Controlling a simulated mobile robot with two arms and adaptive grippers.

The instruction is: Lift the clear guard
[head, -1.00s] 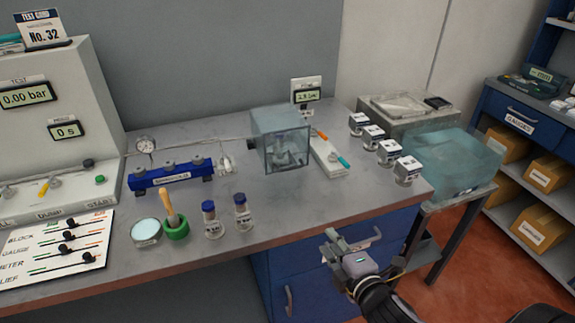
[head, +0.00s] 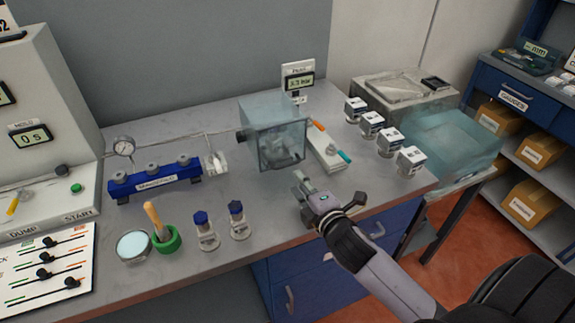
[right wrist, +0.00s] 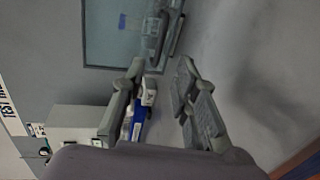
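The clear guard (head: 258,119) is a see-through box standing on the bench towards the back, with a grey device (head: 284,152) inside it. In the right wrist view the guard (right wrist: 103,45) shows as a pale pane at the upper left, beyond the fingers. My right gripper (head: 302,187) is in front of the guard and a little to its right, above the bench near the front edge. Its fingers (right wrist: 158,95) are apart with nothing between them. It is not touching the guard. My left gripper is not in either view.
Small vials (head: 206,232) and a green pot (head: 167,240) stand at the front.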

